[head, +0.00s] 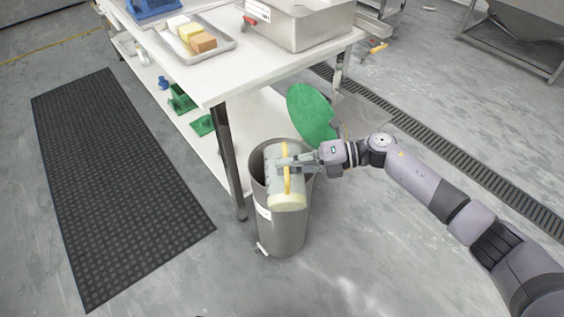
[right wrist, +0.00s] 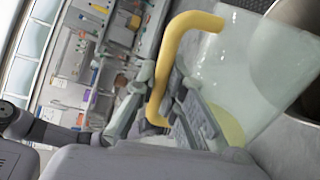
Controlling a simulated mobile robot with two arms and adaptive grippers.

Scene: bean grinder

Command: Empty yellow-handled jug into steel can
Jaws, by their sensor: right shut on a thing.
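The jug (head: 288,190) is translucent with a yellow handle and hangs tilted over the mouth of the steel can (head: 283,235). Pale yellow shows at its lower end. My right gripper (head: 290,163) is shut on the yellow handle, coming from the right. In the right wrist view the handle (right wrist: 178,55) crosses between the fingers, and the jug's clear wall (right wrist: 245,65) lies beyond it. The can stands upright on the floor with its top open. The inside of the can is mostly hidden by the jug. My left gripper is out of view.
A round green lid (head: 312,112) is tipped up behind the can. A white table (head: 225,80) stands close on the left and behind, with a tray of blocks (head: 222,48) and a steel bin (head: 300,25). A black mat (head: 110,180) lies on the floor at left.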

